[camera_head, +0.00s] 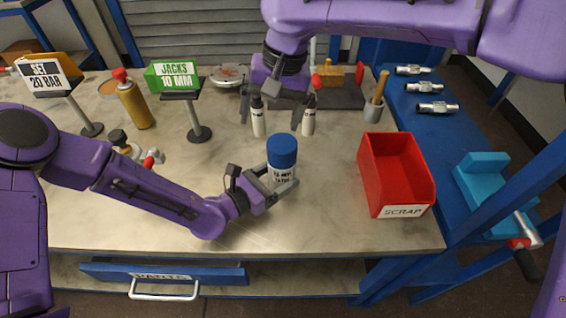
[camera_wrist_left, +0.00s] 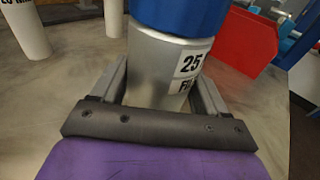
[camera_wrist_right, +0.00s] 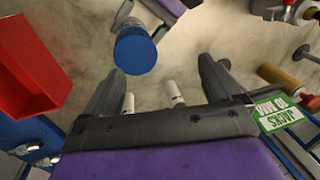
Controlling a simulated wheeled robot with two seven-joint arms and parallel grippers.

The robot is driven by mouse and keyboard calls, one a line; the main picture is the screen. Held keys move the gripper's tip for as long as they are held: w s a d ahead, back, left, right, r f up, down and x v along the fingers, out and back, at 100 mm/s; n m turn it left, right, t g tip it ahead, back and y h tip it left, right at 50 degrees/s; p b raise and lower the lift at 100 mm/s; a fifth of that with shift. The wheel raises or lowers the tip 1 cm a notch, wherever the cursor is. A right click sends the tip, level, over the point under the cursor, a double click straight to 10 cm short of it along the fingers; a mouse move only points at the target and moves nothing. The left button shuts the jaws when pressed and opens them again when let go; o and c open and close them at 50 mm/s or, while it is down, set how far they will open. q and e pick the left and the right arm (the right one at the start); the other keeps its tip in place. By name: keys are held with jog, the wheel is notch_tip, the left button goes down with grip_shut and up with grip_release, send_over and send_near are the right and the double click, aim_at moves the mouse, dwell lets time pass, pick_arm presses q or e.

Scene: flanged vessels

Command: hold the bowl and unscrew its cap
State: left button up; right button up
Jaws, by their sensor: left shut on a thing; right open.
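The bowl (camera_head: 283,176) is a pale grey-white cylinder with dark print and a blue cap (camera_head: 282,150) on top. It is upright in the front middle of the bench; whether its base touches the bench is hidden. My left gripper (camera_head: 279,184) is shut on the bowl's body below the cap. In the left wrist view the body (camera_wrist_left: 165,75) sits between the fingers with the blue cap (camera_wrist_left: 182,14) above. My right gripper (camera_head: 275,112) is open and empty, behind and above the cap. In the right wrist view the cap (camera_wrist_right: 135,50) lies beyond the left finger, outside the jaws.
Two white cylinders (camera_head: 259,121) (camera_head: 308,122) stand behind the bowl. A red SCRAP bin (camera_head: 395,180) is to the right. A JACKS sign (camera_head: 173,76), a SET 20 BAR sign (camera_head: 47,80) and a yellow bottle (camera_head: 133,105) stand at the left. Bench around the bowl is clear.

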aim_at(282, 143)
jog(key=shift+w+d+f+h, duration=0.15)
jog(key=shift+d+f+h, duration=0.1)
jog(key=shift+d+h, duration=0.25)
jog(key=shift+w+d+f+h, duration=0.2)
jog(key=shift+d+h, duration=0.15)
jog(key=shift+h, duration=0.25)
jog(key=shift+s+d+f, duration=0.1)
jog(key=shift+d+f, duration=0.1)
jog(key=shift+f, duration=0.05)
notch_tip(282, 143, down, 6)
jog(key=shift+f, duration=0.25)
